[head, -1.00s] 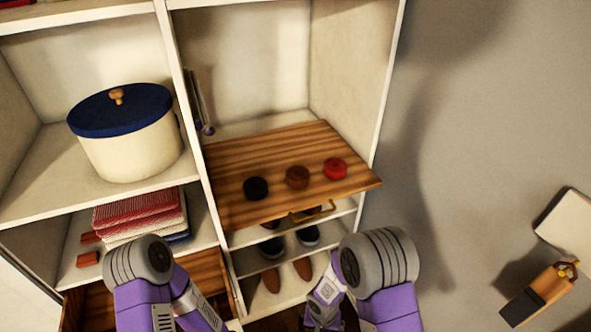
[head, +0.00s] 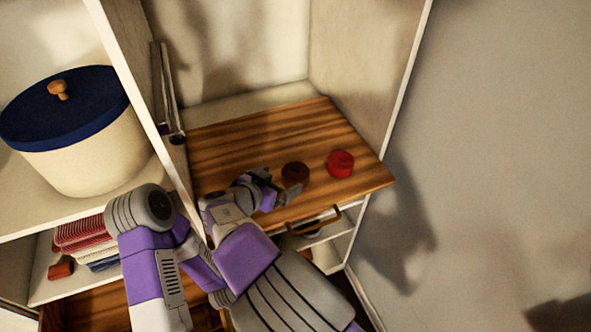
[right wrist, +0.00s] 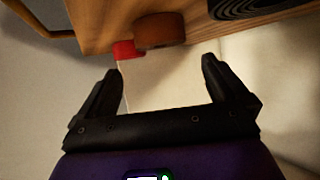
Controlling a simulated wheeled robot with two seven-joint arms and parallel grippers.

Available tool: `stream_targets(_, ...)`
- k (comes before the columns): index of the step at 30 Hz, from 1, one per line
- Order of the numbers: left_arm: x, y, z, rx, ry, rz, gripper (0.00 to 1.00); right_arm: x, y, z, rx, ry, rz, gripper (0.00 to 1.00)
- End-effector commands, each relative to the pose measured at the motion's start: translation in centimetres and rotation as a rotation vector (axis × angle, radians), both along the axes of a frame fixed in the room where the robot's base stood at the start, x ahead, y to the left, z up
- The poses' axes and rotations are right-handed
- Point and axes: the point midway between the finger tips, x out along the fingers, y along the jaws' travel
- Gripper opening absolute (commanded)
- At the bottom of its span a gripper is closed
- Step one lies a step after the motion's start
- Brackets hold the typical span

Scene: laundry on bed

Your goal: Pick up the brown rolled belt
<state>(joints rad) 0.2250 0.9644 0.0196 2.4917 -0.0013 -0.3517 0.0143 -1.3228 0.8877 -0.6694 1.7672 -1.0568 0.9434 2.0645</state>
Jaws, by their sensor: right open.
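The brown rolled belt (head: 295,172) lies on the wooden drawer top, between a red roll (head: 340,163) and my right gripper. My right gripper (head: 278,186) is open and empty, just to the left of the brown roll and close to it. In the right wrist view the brown roll (right wrist: 160,30) shows ahead of the open fingers, with a gap between. The red roll (right wrist: 126,50) is partly behind it, and a black roll (right wrist: 250,7) is cut off at the top edge. The black roll is hidden by my right arm in the head view. My left gripper is out of view.
The wooden drawer top (head: 250,145) sits in a white cabinet, with a handle (head: 316,222) on its front. A white upright (head: 128,75) stands at left, and a pot with a blue lid (head: 85,150) stands beyond it. Folded cloths (head: 80,233) lie below.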

Motion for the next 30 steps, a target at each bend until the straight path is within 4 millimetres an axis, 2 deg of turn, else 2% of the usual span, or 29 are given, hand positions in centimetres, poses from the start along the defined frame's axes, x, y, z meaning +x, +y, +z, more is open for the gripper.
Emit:
stream_targets(15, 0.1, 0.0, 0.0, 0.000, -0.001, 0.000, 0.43, 5.0, -3.2, -3.3, -0.002, 0.002, -0.005, 1.00)
stream_targets(24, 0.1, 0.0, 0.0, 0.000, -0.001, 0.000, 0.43, 5.4, -3.4, -3.6, 0.000, 0.002, -0.002, 1.00)
stream_targets(26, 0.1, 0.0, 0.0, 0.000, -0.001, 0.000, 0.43, 5.4, -3.4, -3.6, 0.000, 0.002, -0.003, 0.92)
stream_targets(30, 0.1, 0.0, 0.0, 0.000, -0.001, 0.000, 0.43, 5.4, -3.4, -3.5, 0.000, 0.002, -0.003, 0.71)
